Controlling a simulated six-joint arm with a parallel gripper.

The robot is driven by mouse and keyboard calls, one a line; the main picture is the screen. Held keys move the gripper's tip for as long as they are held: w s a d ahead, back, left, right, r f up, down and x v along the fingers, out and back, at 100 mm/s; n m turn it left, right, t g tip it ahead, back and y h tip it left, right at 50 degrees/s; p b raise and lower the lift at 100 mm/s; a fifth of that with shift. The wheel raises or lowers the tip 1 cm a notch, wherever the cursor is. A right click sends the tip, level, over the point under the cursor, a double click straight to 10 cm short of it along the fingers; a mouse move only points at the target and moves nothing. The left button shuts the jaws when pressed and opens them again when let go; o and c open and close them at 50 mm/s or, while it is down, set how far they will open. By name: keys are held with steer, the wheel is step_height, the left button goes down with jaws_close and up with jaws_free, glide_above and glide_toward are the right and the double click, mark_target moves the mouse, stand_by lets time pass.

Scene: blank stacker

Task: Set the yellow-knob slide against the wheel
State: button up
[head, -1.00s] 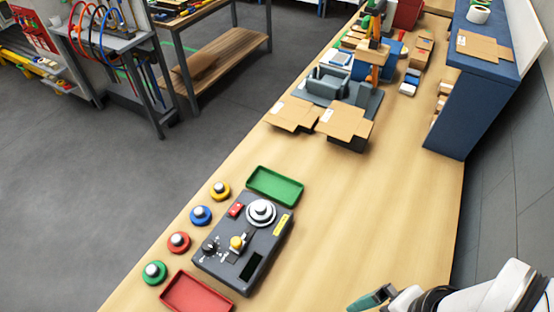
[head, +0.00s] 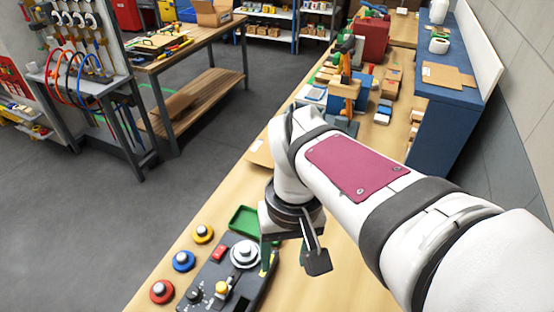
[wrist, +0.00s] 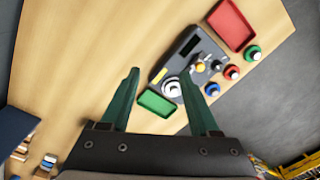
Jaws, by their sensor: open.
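The dark grey panel box (head: 207,270) lies on the bench and carries a round white wheel (head: 244,254) and the yellow-knob slide (head: 221,288). In the wrist view, the yellow knob (wrist: 200,66) stands a short gap apart from the wheel (wrist: 172,88). My gripper (wrist: 160,74) is open and empty, its two green fingers spread wide, above the bench near the wheel end of the panel. In the head view my gripper (head: 274,262) partly hides the panel's right edge. The panel's near end is cut off there.
A green tray (wrist: 155,103) lies by the wheel end, and a red tray (wrist: 233,24) by the other end. Blue (head: 183,261), yellow (head: 202,234) and red (head: 162,291) round buttons line the panel's left side. Cardboard and boxes stand farther along the bench.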

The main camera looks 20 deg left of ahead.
mark_target(222, 286)
steer(key=s+a+f+n, duration=0.25)
steer(key=a+n, duration=0.35)
steer(key=a, duration=0.7)
steer(key=f, duration=1.5)
steer(key=shift+s, duration=0.2)
jaws_close()
